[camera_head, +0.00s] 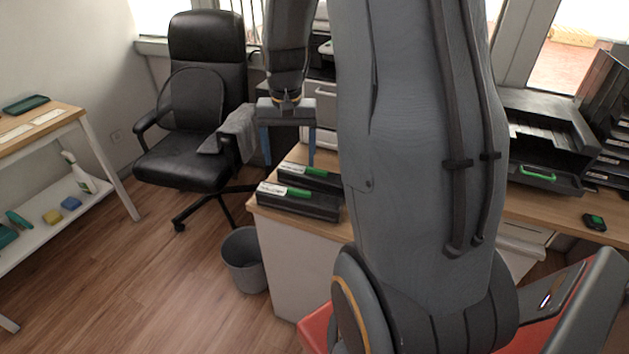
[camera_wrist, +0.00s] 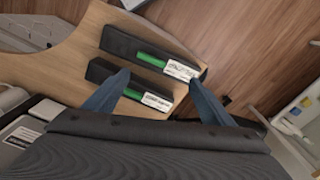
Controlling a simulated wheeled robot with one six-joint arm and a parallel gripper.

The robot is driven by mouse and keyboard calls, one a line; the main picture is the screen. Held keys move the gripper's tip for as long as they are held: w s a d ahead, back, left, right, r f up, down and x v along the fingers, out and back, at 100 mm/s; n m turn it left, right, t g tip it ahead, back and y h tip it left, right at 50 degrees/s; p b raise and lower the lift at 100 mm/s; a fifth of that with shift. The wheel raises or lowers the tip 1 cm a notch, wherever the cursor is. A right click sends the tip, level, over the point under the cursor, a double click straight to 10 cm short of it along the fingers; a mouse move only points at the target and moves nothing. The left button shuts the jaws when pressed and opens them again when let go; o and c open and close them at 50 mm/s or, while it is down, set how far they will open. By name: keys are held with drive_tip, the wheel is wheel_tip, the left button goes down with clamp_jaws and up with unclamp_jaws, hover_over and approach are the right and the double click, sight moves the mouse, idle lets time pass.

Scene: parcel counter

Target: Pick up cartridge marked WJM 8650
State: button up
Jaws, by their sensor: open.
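Two long black cartridges lie side by side on the corner of the wooden desk (camera_head: 262,206). Each has a green strip and a white label towards one end. The front cartridge (camera_head: 318,207) is the upper one in the wrist view (camera_wrist: 122,44). The rear cartridge (camera_head: 327,181) is the lower one in the wrist view (camera_wrist: 99,73). The print on both labels is too small to read, so I cannot tell which is WJM 8650. My gripper (camera_head: 288,160) is open and empty, pointing down above the cartridges. Its blue fingers also show in the wrist view (camera_wrist: 160,78).
A black office chair (camera_head: 205,165) with a grey cloth stands left of the desk. A grey waste bin (camera_head: 244,262) is by the desk's corner. A black tray unit (camera_head: 545,135) and a small dark device (camera_head: 594,222) are on the right. My arm hides the desk's middle.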

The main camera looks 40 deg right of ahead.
sight(316, 169)
drive_tip(key=w+d+m, duration=0.1)
drive_tip(key=d, duration=0.2)
drive_tip(key=w+d+f+m, duration=0.1)
drive_tip(key=d, duration=0.3)
drive_tip(key=w+d+f+m, duration=0.1)
drive_tip(key=d, duration=0.2)
drive_tip(key=shift+w+d+f+m, duration=0.15)
drive_tip(key=shift+d+m, duration=0.1)
drive_tip(key=shift+m, duration=0.15)
drive_tip(key=shift+d+f, duration=0.2)
drive_tip(key=shift+f+p, duration=1.1)
drive_tip(key=shift+f, duration=2.6)
drive_tip(key=shift+c, duration=0.3)
clamp_jaws()
